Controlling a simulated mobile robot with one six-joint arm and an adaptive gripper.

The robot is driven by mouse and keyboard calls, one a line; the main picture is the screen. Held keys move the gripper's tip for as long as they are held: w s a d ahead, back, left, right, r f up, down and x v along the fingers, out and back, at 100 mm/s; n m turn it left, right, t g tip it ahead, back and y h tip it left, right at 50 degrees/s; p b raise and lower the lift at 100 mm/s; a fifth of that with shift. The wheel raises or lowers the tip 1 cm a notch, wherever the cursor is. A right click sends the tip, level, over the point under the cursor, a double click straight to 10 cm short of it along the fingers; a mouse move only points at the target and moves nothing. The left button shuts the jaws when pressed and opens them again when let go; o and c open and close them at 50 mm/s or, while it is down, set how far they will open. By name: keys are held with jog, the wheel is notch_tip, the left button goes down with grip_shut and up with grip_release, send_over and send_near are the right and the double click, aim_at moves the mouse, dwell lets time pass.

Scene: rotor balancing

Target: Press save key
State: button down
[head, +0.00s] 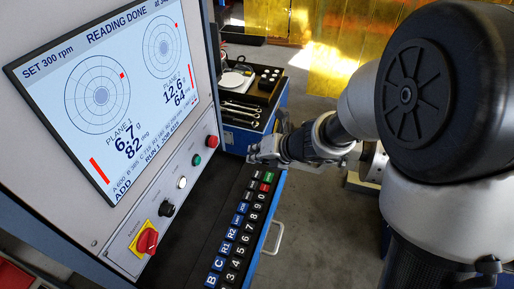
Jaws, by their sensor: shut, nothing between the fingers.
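The key strip (238,232) runs along the shelf below the screen, with blue and black keys and a green and a red key at its far end. Near blue keys read B, C, R1 and R2; the labels on the far keys are too small to read, so I cannot tell which is the save key. My gripper (257,153) is shut and empty, close to the far end of the strip. I cannot tell whether it touches a key. The screen (112,92) shows READING DONE, SET 300 rpm and two plane plots.
The panel carries a red knob on a yellow plate (146,240), a black knob (167,208), and white, green and red buttons (212,141). A blue tool cart (240,138) with wrenches stands behind the gripper. A drawer handle (277,238) sticks out beside the strip.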

aim_at(255, 183)
jog(key=shift+s+a, duration=0.1)
jog(key=shift+f, duration=0.1)
notch_tip(255, 183, down, 9)
jog(key=b, duration=0.8)
jog(key=shift+b, duration=0.3)
dwell(1.0)
jog(key=shift+f+b, duration=0.25)
jog(key=shift+b, duration=0.05)
jog(key=shift+f+b, duration=0.5)
dwell(0.7)
jog(key=shift+r, duration=0.15)
jog(key=shift+r+p, duration=0.8)
jog(key=shift+p, duration=0.05)
